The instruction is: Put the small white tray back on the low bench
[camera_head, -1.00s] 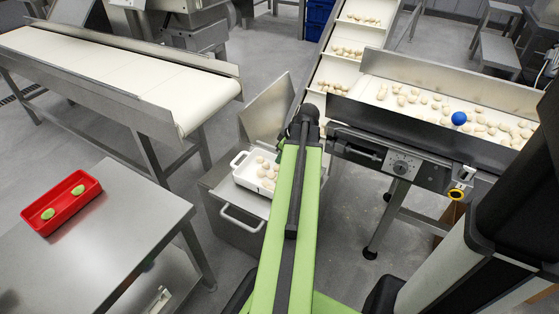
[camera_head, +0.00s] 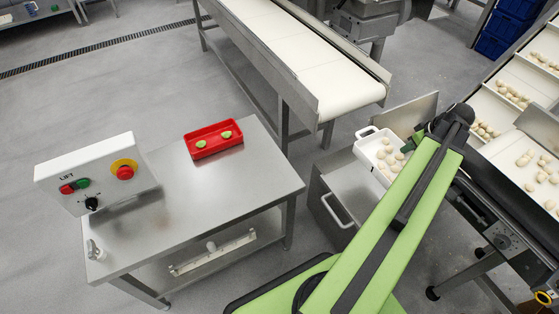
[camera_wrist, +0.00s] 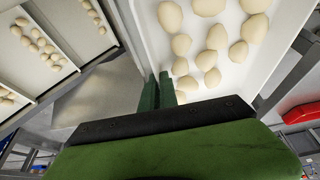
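The small white tray (camera_head: 364,152) holds several pale pasta pieces and has a loop handle at its far end. It appears at or over a steel box with a bar handle (camera_head: 338,211); I cannot tell if it is clear of the box. In the wrist view the white tray (camera_wrist: 272,62) fills the upper middle. My gripper's green fingers (camera_wrist: 158,91) are close together at the tray's edge and seem shut on its rim. The low steel bench (camera_head: 240,185) stands to the left.
A red tray (camera_head: 213,150) with two green pieces sits at the bench's back. A lift control box (camera_head: 97,172) stands at its left end. Conveyors (camera_head: 320,65) stand behind and right. A raised steel panel (camera_head: 408,112) is behind the tray.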

